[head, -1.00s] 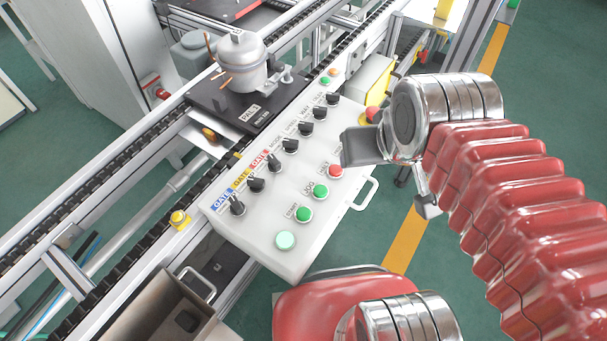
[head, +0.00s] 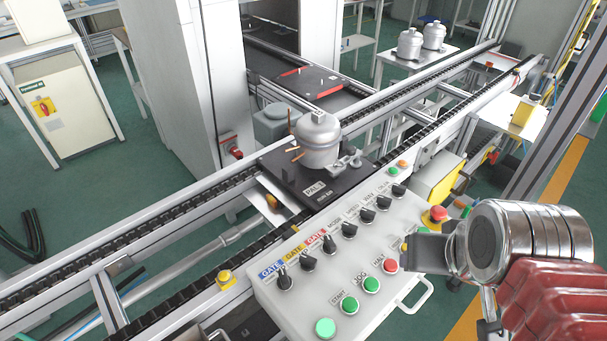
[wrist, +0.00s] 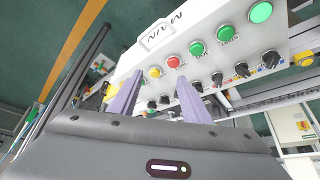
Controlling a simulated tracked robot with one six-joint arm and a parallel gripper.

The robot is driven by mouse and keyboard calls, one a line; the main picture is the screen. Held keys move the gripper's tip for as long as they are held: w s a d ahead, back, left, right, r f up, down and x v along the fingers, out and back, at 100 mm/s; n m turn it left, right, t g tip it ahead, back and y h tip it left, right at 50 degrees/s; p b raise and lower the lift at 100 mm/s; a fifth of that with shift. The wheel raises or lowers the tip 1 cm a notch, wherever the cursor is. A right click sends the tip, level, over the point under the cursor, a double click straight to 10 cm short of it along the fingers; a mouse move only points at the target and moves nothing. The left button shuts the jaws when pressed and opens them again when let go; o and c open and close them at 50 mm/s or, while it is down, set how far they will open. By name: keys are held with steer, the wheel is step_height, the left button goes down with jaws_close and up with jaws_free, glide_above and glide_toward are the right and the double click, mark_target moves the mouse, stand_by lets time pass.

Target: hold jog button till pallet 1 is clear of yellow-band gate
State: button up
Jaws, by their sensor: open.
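Pallet 1 (head: 293,193), a dark plate marked PAL 1, sits on the conveyor behind the control box (head: 290,311) and carries a silver compressor (head: 319,141). The green JOG button (head: 371,285) is between the green START button (head: 349,305) and the red HALT button (head: 390,265); it also shows in the wrist view (wrist: 196,47). My gripper (head: 408,246) is at the box's right side, near HALT, apart from JOG. In the wrist view its two purple fingers (wrist: 160,92) are spread and empty. I cannot pick out the yellow-band gate; yellow marks a GATE selector (head: 309,263).
A red mushroom button (head: 438,213) sits at the box's far right end, close to my gripper. A metal handle (head: 414,296) sticks out at the box's front. A yellow box with an amber button (head: 225,279) is on the near rail. A large green lamp (head: 325,328) looks lit.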

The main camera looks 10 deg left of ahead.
jaws_close()
stand_by(0.3)
stand_by(1.2)
